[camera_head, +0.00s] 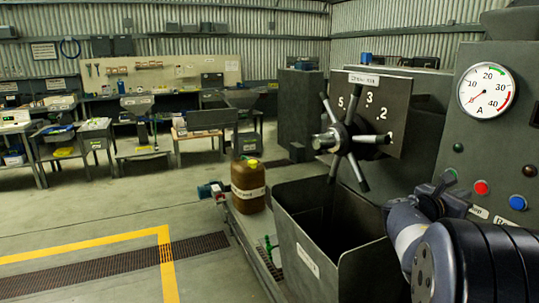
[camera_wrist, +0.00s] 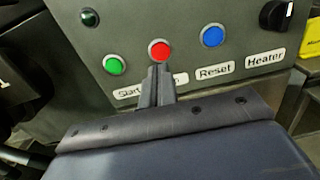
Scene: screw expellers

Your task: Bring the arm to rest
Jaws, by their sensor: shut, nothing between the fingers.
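My gripper (camera_wrist: 158,72) is shut and empty in the wrist view. Its fingertips stand just below the red button (camera_wrist: 159,50) on the grey control panel; whether they touch the panel I cannot tell. The red button also shows in the head view (camera_head: 481,187).
The panel holds a green button (camera_wrist: 115,65), a blue button (camera_wrist: 211,35), a heater knob (camera_wrist: 275,15) and a gauge (camera_head: 486,90). Left of my arm are an open grey bin (camera_head: 312,262), a spoked handwheel (camera_head: 345,138) and a brown jug (camera_head: 248,186). The floor at left is clear.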

